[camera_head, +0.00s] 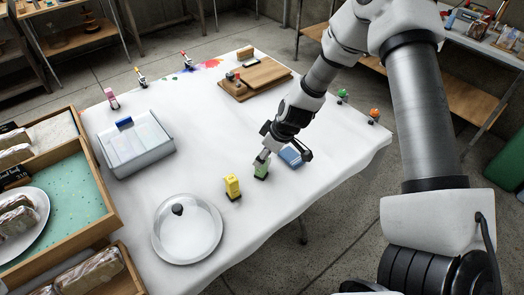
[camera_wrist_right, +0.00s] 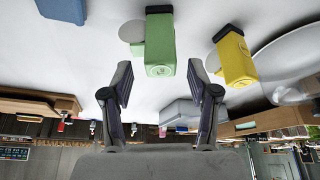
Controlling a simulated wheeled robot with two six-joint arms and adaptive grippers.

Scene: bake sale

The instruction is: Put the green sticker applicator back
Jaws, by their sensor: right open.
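The green sticker applicator (camera_head: 261,171) stands upright on the white-covered table, right of a yellow applicator (camera_head: 232,186). My right gripper (camera_head: 264,158) is right at the green applicator in the head view and partly covers its top. In the right wrist view, the green applicator (camera_wrist_right: 160,42) lies just ahead of the gap between the fingers of my open right gripper (camera_wrist_right: 160,82). The fingers stand apart with nothing between them. The yellow applicator (camera_wrist_right: 234,56) is to the right there. My left gripper is not in view.
A glass dome (camera_head: 187,232) stands in front, a grey bin (camera_head: 140,150) at left. Small coloured bottle-like items, including a pink one (camera_head: 112,98) and an orange one (camera_head: 374,115), stand near the table edges. The table's middle is clear.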

